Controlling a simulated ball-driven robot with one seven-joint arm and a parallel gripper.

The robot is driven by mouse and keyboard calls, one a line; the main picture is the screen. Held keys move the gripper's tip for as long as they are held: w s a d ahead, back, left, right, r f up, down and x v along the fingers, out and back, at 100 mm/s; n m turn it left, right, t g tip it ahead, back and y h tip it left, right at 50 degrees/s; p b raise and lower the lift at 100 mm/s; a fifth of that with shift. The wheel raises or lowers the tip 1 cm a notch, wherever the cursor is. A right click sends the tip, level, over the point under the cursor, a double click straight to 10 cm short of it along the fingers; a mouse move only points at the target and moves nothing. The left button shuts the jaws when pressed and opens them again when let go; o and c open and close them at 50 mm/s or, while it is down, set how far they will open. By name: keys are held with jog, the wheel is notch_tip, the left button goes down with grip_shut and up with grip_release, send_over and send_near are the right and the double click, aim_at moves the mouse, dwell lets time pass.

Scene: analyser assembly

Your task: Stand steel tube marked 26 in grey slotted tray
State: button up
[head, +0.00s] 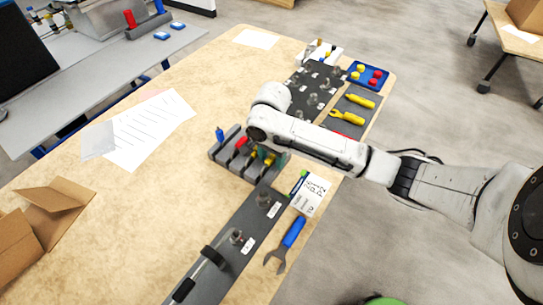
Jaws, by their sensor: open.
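The grey slotted tray (222,155) lies near the middle of the table, with blue, red and yellow pieces in it. Small metal pieces with white labels stand on the long dark mat, one near the tray (263,197) and one farther forward (236,237). Several similar pieces stand on the dark board at the back. The labels are too small to read, so I cannot tell which is the tube marked 26. My gripper (265,154) is over the right part of the tray, mostly hidden by my wrist; it is open, and its fingertips are not clear.
A white labelled card (310,194) and a blue-handled wrench (286,245) lie right of the mat. A blue tray (368,75) with red and yellow pieces and yellow tools (346,118) lie farther back. Papers (150,130) and an open cardboard box (45,225) are left. Bare table lies between.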

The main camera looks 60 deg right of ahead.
notch_tip(320, 180, up, 11)
jog(key=p, duration=0.1)
jog(key=shift+p, duration=0.35)
jog(key=shift+f, duration=0.1)
dwell(0.8)
